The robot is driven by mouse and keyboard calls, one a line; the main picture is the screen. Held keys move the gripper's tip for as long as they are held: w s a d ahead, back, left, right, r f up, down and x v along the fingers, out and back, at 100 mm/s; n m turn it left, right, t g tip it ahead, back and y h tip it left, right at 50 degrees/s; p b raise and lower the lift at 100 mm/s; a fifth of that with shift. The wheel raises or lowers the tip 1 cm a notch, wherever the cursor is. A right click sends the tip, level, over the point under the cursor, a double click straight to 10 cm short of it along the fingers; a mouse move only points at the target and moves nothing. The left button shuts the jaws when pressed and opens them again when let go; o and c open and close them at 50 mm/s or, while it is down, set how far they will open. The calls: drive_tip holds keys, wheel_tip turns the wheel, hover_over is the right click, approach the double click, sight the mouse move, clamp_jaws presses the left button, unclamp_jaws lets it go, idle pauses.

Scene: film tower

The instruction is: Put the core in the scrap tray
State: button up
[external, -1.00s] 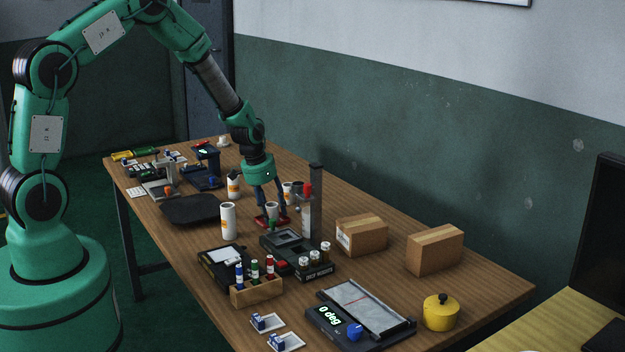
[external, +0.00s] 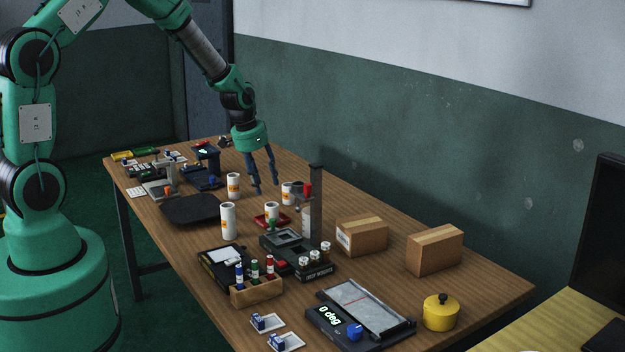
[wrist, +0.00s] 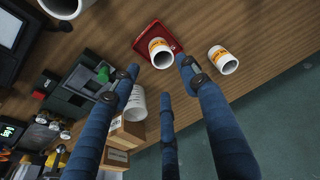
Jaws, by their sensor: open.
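A white hollow core with an orange label (external: 271,210) stands in the small red tray (external: 259,220) near the middle of the table. In the wrist view the core (wrist: 160,56) is in the red tray (wrist: 146,36), with its open end showing. Several similar white cylinders stand nearby, so I cannot tell by looks alone which is the task's core. My gripper (external: 266,188) is open and empty above and behind the tray, apart from the core. Its blue fingers (wrist: 158,72) are spread in the wrist view.
Labelled cylinders stand left of the tray (external: 228,222), behind it (external: 233,186) and near the upright post (external: 287,194). The grey post (external: 316,200) rises beside the tray. A flat black tray (external: 190,209) lies left. Two cardboard boxes (external: 362,236) stand right.

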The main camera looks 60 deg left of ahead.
drive_tip(key=shift+s+r, duration=0.2)
drive_tip(key=shift+r, duration=0.3)
idle(0.5)
drive_tip(key=s+d+r, duration=0.4)
drive_tip(key=r, duration=0.4)
drive_tip(key=s+d+r+t, duration=0.1)
drive_tip(key=s+d+r, duration=0.2)
drive_tip(key=s+r, duration=0.35)
drive_tip(key=s+d+r, duration=0.3)
drive_tip(key=d+r, duration=0.1)
drive_tip(key=r, duration=0.6)
drive_tip(key=s+d+r, duration=0.2)
drive_tip(key=s+r, duration=0.1)
drive_tip(key=s, duration=0.4)
drive_tip(key=s+d+r+t, duration=0.1)
drive_tip(key=s+d+r, duration=0.1)
drive_tip(key=s, duration=0.6)
drive_tip(key=s+d+r, duration=0.2)
drive_tip(key=s+r, duration=0.1)
drive_tip(key=s, duration=0.5)
drive_tip(key=shift+s+d+r+m+t, duration=0.15)
drive_tip(key=shift+d+r+m+t, duration=0.1)
drive_tip(key=shift+r+m+t, duration=0.05)
